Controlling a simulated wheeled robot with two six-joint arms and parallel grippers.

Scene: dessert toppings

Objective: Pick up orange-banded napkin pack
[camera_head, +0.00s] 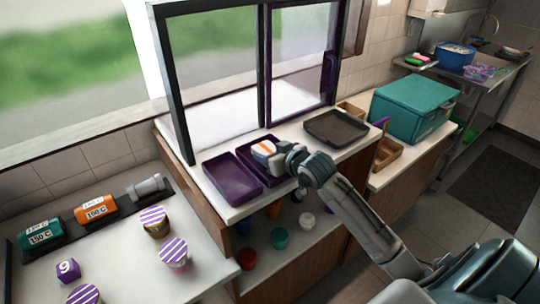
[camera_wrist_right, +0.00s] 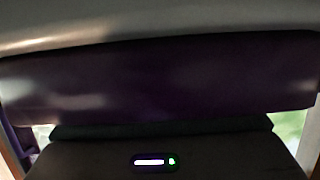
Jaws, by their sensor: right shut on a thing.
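The orange-banded napkin pack (camera_head: 262,148) is a small white block with an orange band. In the head view it is at the right-hand purple tray (camera_head: 246,144), on the white counter by the window. My right gripper (camera_head: 279,154) reaches it from the right and is shut on it. The fingers are small here and partly hidden. I cannot tell whether the pack touches the tray floor or hangs just above it. The right wrist view shows a dark purple band and a dark surface with a small lit strip, but no clear pack. My left gripper is not in view.
Another purple tray (camera_head: 222,169) lies to the left, and a dark brown tray (camera_head: 350,127) to the right. A black window frame (camera_head: 263,70) stands behind. A teal box (camera_head: 412,108) is on the right counter. Striped cups (camera_head: 173,253) stand on the lower-left counter.

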